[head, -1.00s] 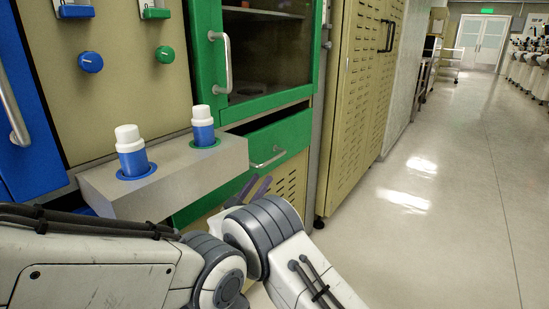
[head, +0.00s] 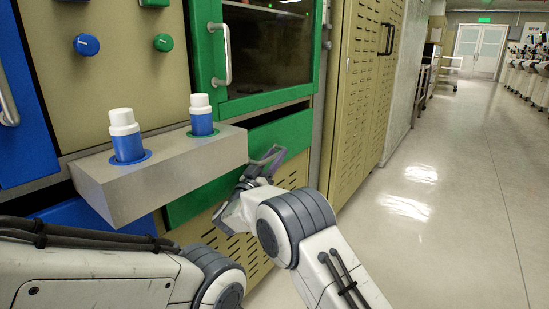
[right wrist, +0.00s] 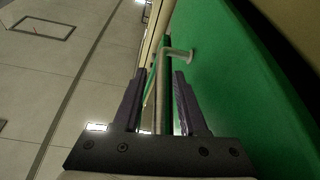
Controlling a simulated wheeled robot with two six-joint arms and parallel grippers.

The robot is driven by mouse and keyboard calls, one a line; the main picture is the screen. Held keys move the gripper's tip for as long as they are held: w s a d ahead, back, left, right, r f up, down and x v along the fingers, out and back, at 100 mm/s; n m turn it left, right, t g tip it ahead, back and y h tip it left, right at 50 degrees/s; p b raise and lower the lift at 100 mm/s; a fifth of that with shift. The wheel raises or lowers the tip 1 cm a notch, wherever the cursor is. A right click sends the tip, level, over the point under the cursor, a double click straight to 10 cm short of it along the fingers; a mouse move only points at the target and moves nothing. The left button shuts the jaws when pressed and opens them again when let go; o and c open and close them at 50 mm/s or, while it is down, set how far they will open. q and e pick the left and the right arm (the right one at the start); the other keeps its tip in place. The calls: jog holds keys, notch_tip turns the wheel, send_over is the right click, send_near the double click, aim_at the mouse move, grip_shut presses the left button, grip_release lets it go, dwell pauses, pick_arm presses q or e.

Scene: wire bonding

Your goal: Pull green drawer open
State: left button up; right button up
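The green drawer (head: 285,131) is under the green-framed glass cabinet, partly hidden behind the grey bottle holder and my right gripper. Its front also fills much of the right side of the right wrist view (right wrist: 235,90). My right gripper (head: 268,158) is at the drawer's handle. In the right wrist view the drawer handle (right wrist: 159,85) is a pale bar running between the two dark fingers of my right gripper (right wrist: 158,88). The fingers are apart, with gaps beside the bar. My left gripper is out of view.
A grey holder (head: 160,178) with two blue-and-white bottles (head: 126,137) (head: 201,116) juts out left of the drawer. The green cabinet door (head: 212,50) is above. Perforated beige cabinets (head: 358,90) stand to the right. The floor (head: 440,200) at right is clear.

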grip_shut()
dwell(1.2)
